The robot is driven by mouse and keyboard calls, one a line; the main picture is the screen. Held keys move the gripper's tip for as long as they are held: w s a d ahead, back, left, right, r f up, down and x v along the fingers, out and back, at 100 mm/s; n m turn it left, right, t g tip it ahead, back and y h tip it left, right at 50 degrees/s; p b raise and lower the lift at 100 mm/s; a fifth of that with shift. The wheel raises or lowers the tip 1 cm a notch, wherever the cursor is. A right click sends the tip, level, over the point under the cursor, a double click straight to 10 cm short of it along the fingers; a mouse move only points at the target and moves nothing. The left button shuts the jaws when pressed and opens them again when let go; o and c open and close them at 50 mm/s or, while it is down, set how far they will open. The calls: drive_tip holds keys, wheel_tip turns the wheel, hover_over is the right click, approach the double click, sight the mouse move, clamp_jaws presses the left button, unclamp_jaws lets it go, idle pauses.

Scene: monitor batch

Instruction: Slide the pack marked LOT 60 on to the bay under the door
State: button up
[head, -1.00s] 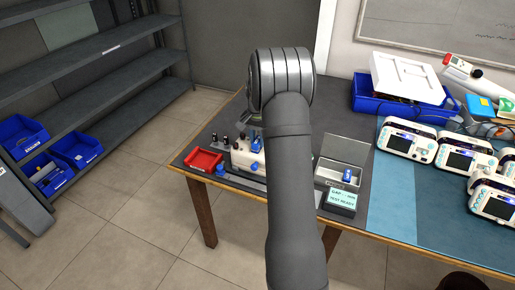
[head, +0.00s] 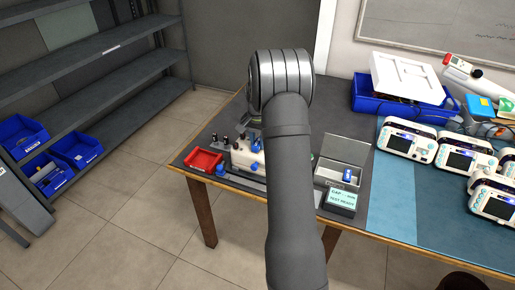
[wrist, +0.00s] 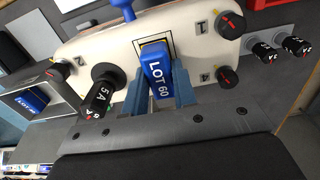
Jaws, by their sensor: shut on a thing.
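The blue pack marked LOT 60 (wrist: 158,72) is in the middle of the wrist view, with its tan far end at a black-outlined opening in the white unit (wrist: 196,28). I cannot tell how far into the opening it reaches, and no separate door is clear. My gripper (wrist: 158,88) is shut on the pack, with a blue-grey finger on each side. In the head view the white unit (head: 240,158) is partly behind my arm, which hides my gripper and the pack.
A black 5 A knob (wrist: 103,88) stands close left of the pack, and a blue handle (wrist: 122,6) lies beyond. An open grey box (head: 326,172) holds another blue pack (head: 347,175). A red tray (head: 203,160) is left, and white monitors (head: 405,140) stand right.

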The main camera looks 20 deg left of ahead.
drive_tip(key=o, duration=1)
drive_tip(key=shift+o, duration=0.2)
wheel_tip(320, 180, up, 17)
drive_tip(key=shift+r, duration=0.2)
wheel_tip(320, 180, down, 18)
drive_tip(key=shift+r, duration=0.35)
drive_tip(key=shift+r, duration=0.1)
